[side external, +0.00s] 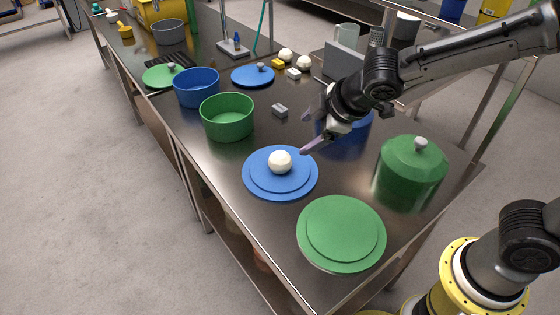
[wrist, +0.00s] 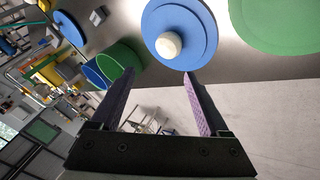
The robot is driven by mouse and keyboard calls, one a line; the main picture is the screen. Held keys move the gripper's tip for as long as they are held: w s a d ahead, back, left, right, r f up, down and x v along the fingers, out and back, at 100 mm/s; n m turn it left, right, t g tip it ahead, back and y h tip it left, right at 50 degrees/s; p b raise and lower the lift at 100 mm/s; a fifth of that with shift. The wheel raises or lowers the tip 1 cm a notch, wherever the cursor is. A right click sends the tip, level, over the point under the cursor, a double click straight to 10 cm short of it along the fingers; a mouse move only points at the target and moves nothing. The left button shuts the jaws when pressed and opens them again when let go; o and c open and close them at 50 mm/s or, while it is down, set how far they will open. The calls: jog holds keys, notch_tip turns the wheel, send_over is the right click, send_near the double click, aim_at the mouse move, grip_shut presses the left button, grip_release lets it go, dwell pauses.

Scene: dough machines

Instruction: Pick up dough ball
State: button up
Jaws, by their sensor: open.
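A white dough ball (side external: 280,162) sits on an upturned blue lid (side external: 255,184) on the steel table. In the wrist view the dough ball (wrist: 168,44) lies on the blue lid (wrist: 207,18), beyond the fingertips. My gripper (side external: 305,133) is open and empty, above the table and to the right of the ball in the side view. In the wrist view its two purple-grey fingers (wrist: 158,83) are wide apart.
A green lid (side external: 341,233) lies in front of the blue lid. A green pot (side external: 227,120) and a blue pot (side external: 196,88) stand behind it. A lidded green pot (side external: 410,172) stands at the right. Two more pale balls (side external: 286,55) and small blocks (side external: 280,110) lie farther back.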

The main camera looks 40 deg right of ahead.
aim_at(283, 158)
jog(key=x, duration=0.4)
jog(key=s+x, duration=0.1)
jog(key=x, duration=0.4)
jog(key=a+f+x, duration=0.1)
jog(key=x, duration=0.4)
jog(key=shift+s+f, duration=0.1)
jog(key=shift+s, duration=0.05)
jog(key=c, duration=1.2)
jog(key=shift+c, duration=0.2)
